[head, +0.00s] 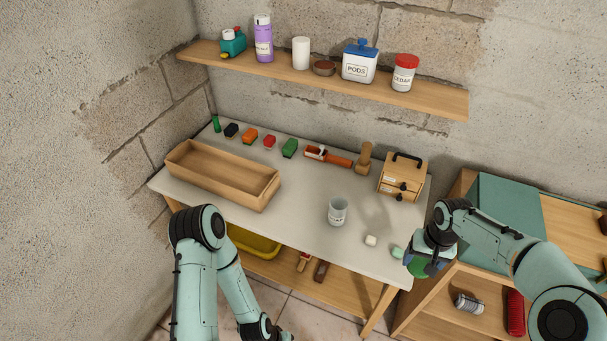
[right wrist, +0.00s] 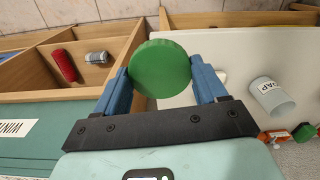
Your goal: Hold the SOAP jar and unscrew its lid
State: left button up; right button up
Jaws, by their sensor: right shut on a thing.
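The SOAP jar (head: 338,211) stands upright and open on the grey worktop (head: 305,215), with no gripper touching it. In the right wrist view the jar (right wrist: 271,96) shows part of its label. My right gripper (head: 425,264) is shut on a round green lid (right wrist: 160,68), held between its blue fingers. In the head view the lid (head: 421,271) is partly hidden by the gripper, off the worktop's right front corner.
A white lump (head: 371,240) and a pale green lump (head: 397,252) lie near the front right edge. A wooden tray (head: 215,185) is at left, a small wooden box (head: 402,180) at back right. A shelf (head: 320,77) holds jars and bottles. The worktop around the jar is clear.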

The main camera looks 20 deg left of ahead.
aim_at(339, 206)
jog(key=i+j+u, duration=0.25)
jog(key=j, duration=0.15)
jog(key=i+j+u, duration=0.3)
jog(key=i+l+u, duration=0.35)
jog(key=i, duration=0.2)
jog(key=j, duration=0.05)
